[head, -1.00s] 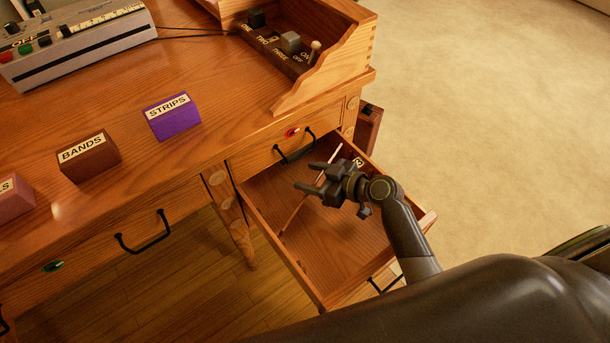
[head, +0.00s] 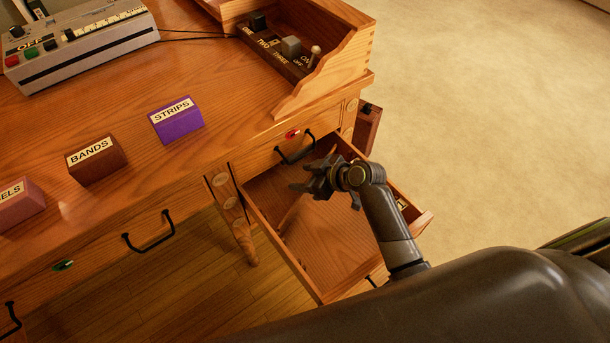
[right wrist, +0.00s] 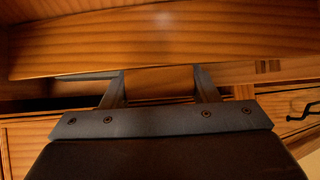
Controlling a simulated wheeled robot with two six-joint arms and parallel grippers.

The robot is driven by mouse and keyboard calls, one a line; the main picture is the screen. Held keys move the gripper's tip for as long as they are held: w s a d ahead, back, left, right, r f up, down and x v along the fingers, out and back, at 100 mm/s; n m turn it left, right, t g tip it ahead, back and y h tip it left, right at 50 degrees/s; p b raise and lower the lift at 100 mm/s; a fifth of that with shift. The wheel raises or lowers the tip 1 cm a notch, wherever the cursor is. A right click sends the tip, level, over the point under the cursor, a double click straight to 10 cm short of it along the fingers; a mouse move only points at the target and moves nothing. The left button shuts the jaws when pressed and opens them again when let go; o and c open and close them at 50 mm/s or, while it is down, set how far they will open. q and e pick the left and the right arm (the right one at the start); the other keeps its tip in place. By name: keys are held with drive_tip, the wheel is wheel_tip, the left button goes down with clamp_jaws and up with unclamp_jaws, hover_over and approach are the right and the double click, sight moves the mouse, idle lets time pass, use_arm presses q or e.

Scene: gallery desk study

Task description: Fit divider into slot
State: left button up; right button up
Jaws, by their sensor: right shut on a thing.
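My right gripper (head: 312,180) is inside the open drawer (head: 340,245), near its back left, below the desk edge. It is shut on the divider (head: 291,217), a thin wooden strip running along the left of the drawer; the gripper hides its far end. In the right wrist view, the two fingers (right wrist: 160,82) reach up to wood that fills the space between and above them. I cannot tell there which wood is the divider. The slot cannot be made out. My left gripper is not in view.
The desk top holds purple STRIPS (head: 177,122) and brown BANDS (head: 96,160) blocks, a grey control box (head: 85,50) and a wooden switch tray (head: 318,75). The drawer's right wall (head: 415,222) stands close to my forearm. The drawer's front half is clear.

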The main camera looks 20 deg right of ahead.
drive_tip(key=o, duration=1)
drive_tip(key=shift+f, duration=0.1)
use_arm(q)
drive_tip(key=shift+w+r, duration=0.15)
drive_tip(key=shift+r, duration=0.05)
use_arm(e)
drive_tip(key=shift+s+d+r, duration=0.2)
drive_tip(key=shift+r, duration=0.15)
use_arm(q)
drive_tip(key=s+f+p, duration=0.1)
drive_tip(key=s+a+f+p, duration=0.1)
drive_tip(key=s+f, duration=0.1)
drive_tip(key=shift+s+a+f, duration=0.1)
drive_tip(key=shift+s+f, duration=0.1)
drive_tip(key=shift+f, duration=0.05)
use_arm(e)
drive_tip(key=v, duration=1.1)
drive_tip(key=shift+s+d+r, duration=0.1)
drive_tip(key=shift+d, duration=0.05)
